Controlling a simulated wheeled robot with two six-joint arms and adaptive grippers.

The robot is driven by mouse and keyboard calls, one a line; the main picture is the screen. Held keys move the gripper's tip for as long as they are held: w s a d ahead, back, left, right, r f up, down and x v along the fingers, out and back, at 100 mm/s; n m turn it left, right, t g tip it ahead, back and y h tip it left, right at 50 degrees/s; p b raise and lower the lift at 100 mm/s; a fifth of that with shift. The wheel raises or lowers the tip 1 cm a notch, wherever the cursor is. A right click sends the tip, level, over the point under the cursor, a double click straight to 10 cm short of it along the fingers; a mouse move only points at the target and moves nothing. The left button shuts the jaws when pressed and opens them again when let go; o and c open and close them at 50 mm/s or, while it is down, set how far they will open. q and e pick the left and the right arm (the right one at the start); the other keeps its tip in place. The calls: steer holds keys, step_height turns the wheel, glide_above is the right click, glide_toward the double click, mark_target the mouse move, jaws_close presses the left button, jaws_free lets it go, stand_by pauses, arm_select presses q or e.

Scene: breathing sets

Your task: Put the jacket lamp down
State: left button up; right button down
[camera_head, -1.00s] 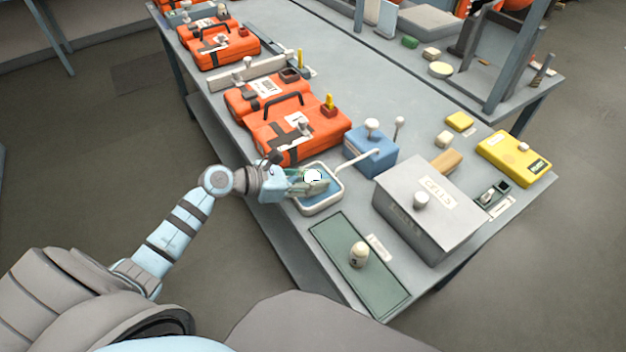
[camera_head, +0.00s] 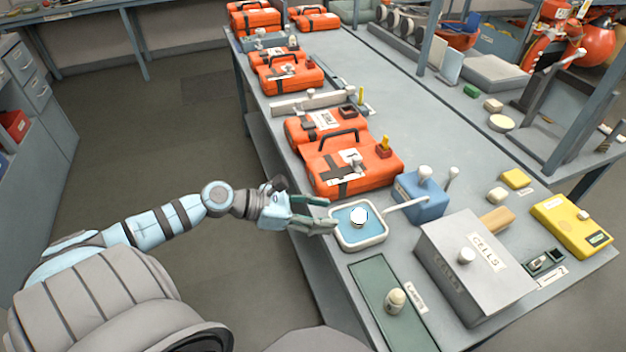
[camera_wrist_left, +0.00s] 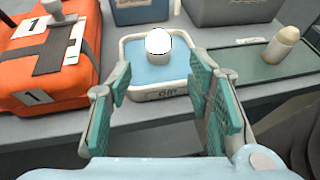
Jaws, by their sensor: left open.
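A small lamp with a bright white round top (camera_head: 359,217) stands upright on the blue floor of a white-rimmed tray (camera_head: 362,244). In the left wrist view the lamp (camera_wrist_left: 158,46) is beyond my fingertips, and the tray's front rim (camera_wrist_left: 160,93) carries lettering. My left gripper (camera_head: 328,214) is open and empty at the tray's left edge, apart from the lamp. Another cream lamp (camera_head: 395,300) stands on the green mat (camera_head: 372,277), beside a label reading LAMPS. My right gripper is out of view.
Orange cases (camera_head: 350,170) line the bench's left edge behind the tray. A blue box (camera_head: 420,203) with a white arm reaching toward the tray stands to the right. A grey CELLS box (camera_head: 470,270) is farther right. Open floor lies left of the bench.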

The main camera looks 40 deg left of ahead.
arm_select(q)
steer(key=shift+p+v, duration=0.3)
steer(key=shift+v, duration=0.75)
steer(key=s+a+f+m+y, duration=0.1)
steer(key=a+f+m+y, duration=0.1)
steer(key=a+f, duration=0.3)
steer(key=a+f+m+y, duration=0.2)
steer(key=a+f+y, duration=0.1)
steer(key=f, duration=0.4)
steer(key=s+a+f+m+g+y, duration=0.25)
steer(key=s+f, duration=0.25)
steer(key=f, duration=0.3)
steer(key=s+a+f+m+g+y, duration=0.1)
steer(key=s+f+m+y, duration=0.1)
steer(key=s+f+m, duration=0.45)
steer(key=s+d+f+m+g, duration=0.2)
steer(key=s+d+f+m, duration=0.5)
steer(key=s, duration=0.4)
steer(key=s+d+f+m+g, duration=0.3)
steer(key=s+d+f+m, duration=0.5)
steer(key=s+f, duration=0.2)
steer(key=shift+s+f, duration=0.2)
steer(key=shift+s, duration=0.2)
